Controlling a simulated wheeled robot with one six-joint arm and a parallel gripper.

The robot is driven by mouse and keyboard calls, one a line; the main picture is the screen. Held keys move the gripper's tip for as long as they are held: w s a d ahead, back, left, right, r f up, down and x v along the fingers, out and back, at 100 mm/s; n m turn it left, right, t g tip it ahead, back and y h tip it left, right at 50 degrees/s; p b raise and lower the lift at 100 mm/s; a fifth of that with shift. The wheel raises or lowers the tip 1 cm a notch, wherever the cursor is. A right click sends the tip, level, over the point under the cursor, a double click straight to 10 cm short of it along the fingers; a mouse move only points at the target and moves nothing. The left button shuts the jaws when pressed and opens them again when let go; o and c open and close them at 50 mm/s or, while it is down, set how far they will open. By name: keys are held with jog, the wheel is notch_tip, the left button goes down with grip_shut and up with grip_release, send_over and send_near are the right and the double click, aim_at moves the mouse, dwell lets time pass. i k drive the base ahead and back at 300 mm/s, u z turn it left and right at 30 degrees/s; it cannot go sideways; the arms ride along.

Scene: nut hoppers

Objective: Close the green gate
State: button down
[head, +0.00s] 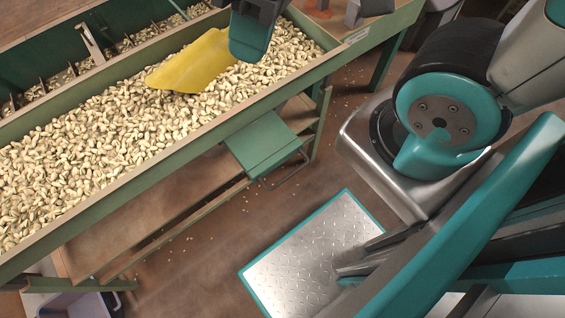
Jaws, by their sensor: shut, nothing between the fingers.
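The green gate (265,141) appears to be the flat green plate that sticks out below the front wall of the nut hopper, with a thin wire loop at its lower right edge. It stands out from under the hopper (160,166), whose trough is full of pale nuts. A dark teal, rounded part hangs in from the top edge over the nuts and partly covers a yellow scoop. I cannot tell for certain whether it belongs to my arm. No gripper fingers show in this view, and nothing is seen touching the gate.
The yellow scoop (190,66) lies on the nuts. A metal tread plate with a teal border (310,262) lies at the lower middle. A grey bin (78,305) stands at the lower left. Brown floor with a few scattered nuts is open between the hopper and my base.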

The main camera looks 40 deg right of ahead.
aim_at(267, 142)
jog(key=z, duration=0.25)
jog(key=k, duration=0.9)
jog(key=u, duration=0.25)
